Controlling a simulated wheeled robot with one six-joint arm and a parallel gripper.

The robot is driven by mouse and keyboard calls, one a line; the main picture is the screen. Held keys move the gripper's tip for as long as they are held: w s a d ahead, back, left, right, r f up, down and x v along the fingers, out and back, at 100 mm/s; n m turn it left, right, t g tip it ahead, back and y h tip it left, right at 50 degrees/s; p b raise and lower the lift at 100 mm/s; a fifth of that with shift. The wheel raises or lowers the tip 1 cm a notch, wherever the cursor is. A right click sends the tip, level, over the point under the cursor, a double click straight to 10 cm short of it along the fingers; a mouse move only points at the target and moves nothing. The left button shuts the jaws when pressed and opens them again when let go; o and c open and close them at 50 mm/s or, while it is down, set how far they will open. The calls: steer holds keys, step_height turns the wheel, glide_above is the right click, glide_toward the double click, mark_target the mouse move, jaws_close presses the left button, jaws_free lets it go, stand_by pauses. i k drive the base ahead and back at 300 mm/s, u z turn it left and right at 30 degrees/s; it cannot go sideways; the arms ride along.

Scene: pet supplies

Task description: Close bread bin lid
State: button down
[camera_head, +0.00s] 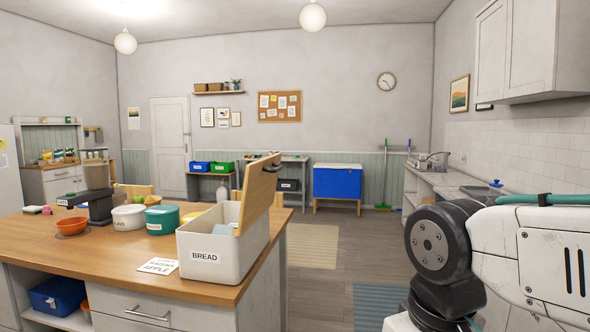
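The bread bin (210,256) is a cream box with a "BREAD" label on its front. It stands near the right end of the wooden island counter. Its wooden lid (258,194) is raised, standing tilted upright along the bin's right side, with a dark handle near its top. The bin's mouth is open, and something pale blue-grey shows inside. My arm fills the lower right of the view, well apart from the bin. My gripper is not in view.
On the counter (113,265) stand a white tub (129,218), a teal tub (161,222), an orange bowl (71,227), a dark scale and a paper card (158,266). Clear floor (330,262) with mats lies between the counter and my arm.

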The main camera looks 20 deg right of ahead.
mark_target(261, 178)
steer(key=u, duration=0.6)
steer(key=i, duration=0.85)
steer(key=z, duration=0.2)
